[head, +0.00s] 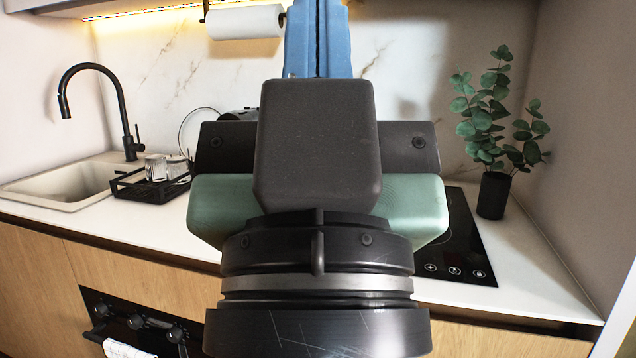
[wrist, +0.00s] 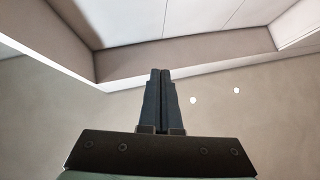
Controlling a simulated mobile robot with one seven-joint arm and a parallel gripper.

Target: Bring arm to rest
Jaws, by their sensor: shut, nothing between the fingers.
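My gripper (head: 318,38) is large and close in the head view, with its blue fingers pointing up and cut off by the top edge. Its dark and green wrist housing covers the middle of the picture. In the wrist view, the two fingers of my gripper (wrist: 161,74) are pressed together with nothing between them. They point up toward the ceiling (wrist: 200,130) and the underside of a cabinet or soffit. My arm hides the middle of the counter and part of the hob.
A white counter (head: 540,285) runs across. A sink (head: 65,185) with a black tap (head: 120,105) and a dish rack (head: 150,186) are on the left. A hob (head: 465,250) and potted plant (head: 493,195) are on the right. A paper towel roll (head: 245,22) hangs above.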

